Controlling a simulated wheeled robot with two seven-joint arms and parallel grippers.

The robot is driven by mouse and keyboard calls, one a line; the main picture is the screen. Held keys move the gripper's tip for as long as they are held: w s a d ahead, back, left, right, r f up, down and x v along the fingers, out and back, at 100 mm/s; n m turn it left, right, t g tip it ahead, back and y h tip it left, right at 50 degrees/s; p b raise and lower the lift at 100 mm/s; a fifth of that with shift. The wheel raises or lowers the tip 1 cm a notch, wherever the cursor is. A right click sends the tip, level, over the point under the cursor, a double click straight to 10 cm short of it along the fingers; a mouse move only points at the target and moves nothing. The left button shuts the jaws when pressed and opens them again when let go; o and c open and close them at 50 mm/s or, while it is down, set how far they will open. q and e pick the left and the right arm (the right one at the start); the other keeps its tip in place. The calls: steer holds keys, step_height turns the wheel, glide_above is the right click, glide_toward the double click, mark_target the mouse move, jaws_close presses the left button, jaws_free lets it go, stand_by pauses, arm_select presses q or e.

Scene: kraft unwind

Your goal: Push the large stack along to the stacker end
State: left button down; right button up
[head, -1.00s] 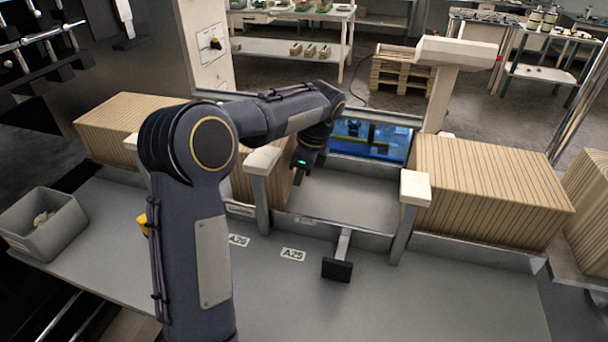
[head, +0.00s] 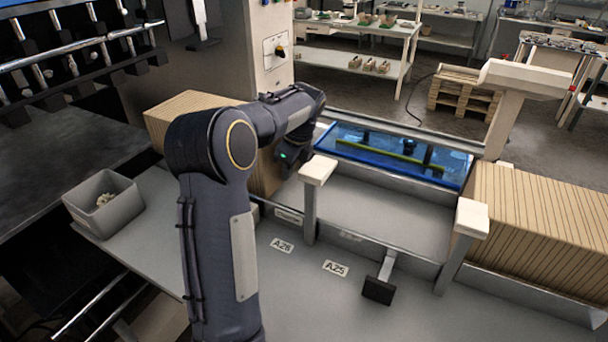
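A large stack of brown kraft sheets (head: 195,101) stands at the left behind my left arm, which hides much of it. Its lower part shows right of the arm. My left gripper (head: 288,172) points down at the right end of this stack, close to it; I cannot tell whether it touches. Its fingers are dark and small, so their opening is unclear. Another brown stack (head: 540,222) stands at the right, beyond the right white-topped post. My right gripper is out of view.
White-topped posts (head: 318,170) (head: 472,217) stand along the channel, whose grey bed (head: 385,212) is bare between them. A blue panel (head: 395,155) lies behind. A black pad on a bar (head: 378,290) juts forward. A grey bin (head: 104,203) sits at the left.

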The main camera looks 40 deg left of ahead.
arm_select(q)
steer(key=shift+a, duration=0.1)
steer(key=d, duration=0.2)
steer(key=w+d, duration=0.1)
steer(key=d, duration=0.1)
steer(key=v, duration=1)
